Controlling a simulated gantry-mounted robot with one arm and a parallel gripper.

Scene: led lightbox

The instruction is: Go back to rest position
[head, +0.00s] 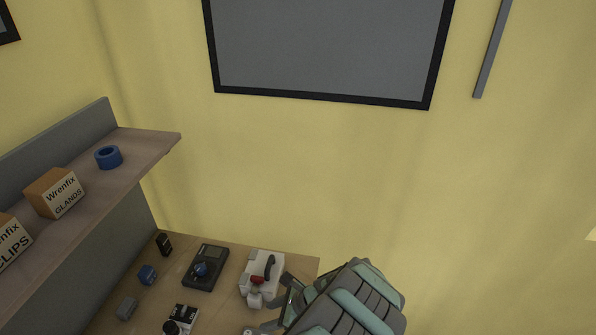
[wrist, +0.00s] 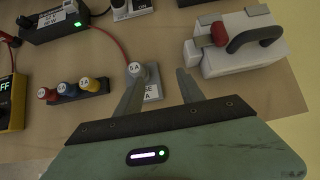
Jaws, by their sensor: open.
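My gripper (wrist: 160,86) is open in the wrist view, its two dark fingers spread and pointing at the wooden workbench. A grey block (wrist: 152,92) with a partly hidden label ending in "A" lies between the fingers. A pale round cap (wrist: 138,74) marked "5 A" is at the block, close to the left finger. Nothing appears clamped. Height above the block is hard to judge. In the head view my green and grey arm reaches over the bench's right end and hides part of it.
A grey-white box (wrist: 238,55) with a black handle and red part stands right of my gripper. A holder (wrist: 88,88) with red, blue and yellow caps and a black box with a green light (wrist: 62,27) are left. A shelf (head: 120,170) carries boxes and blue tape (head: 108,157).

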